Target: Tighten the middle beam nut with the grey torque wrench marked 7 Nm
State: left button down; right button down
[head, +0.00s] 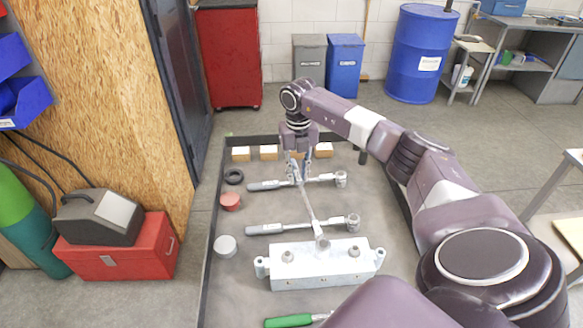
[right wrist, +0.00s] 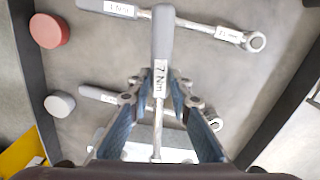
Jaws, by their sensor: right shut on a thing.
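My right gripper (head: 298,168) is shut on the grey torque wrench (head: 308,203), above the grey tray floor. In the right wrist view the wrench handle (right wrist: 162,32) passes between the fingers (right wrist: 160,88), with its label reading 7 Nm. The wrench slants down toward the pale metal beam (head: 322,272), which lies across the tray. The wrench's head end is at the middle nut (head: 322,244); it covers the nut, and I cannot tell whether it is fully seated. The left nut (head: 288,256) and right nut (head: 354,251) show on the beam. My left gripper is out of view.
Two other grey wrenches lie in the tray, a far one (head: 268,185) and a nearer one (head: 278,228). A red disc (head: 230,200), a grey disc (head: 225,245), a black ring (head: 234,176) and wooden blocks (head: 268,152) lie around them. A green-handled tool (head: 288,321) is in front.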

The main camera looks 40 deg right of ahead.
jog(key=shift+s+d+m, duration=0.25)
jog(key=shift+d+m, duration=0.05)
jog(key=shift+d, duration=0.25)
jog(key=shift+s+d+m+p, duration=0.2)
jog(key=shift+s+d+m, duration=0.3)
jog(key=shift+d, duration=0.25)
jog(key=shift+s+d+m+p, duration=0.2)
jog(key=shift+s+d+m, duration=0.25)
jog(key=shift+d, duration=0.3)
jog(key=shift+a+r, duration=0.1)
jog(key=w+a+n, duration=0.2)
jog(key=shift+a, duration=0.35)
jog(key=w+a+n+p, duration=0.1)
jog(key=a+n, duration=0.9)
jog(key=a, duration=1.1)
jog(key=shift+n, duration=0.35)
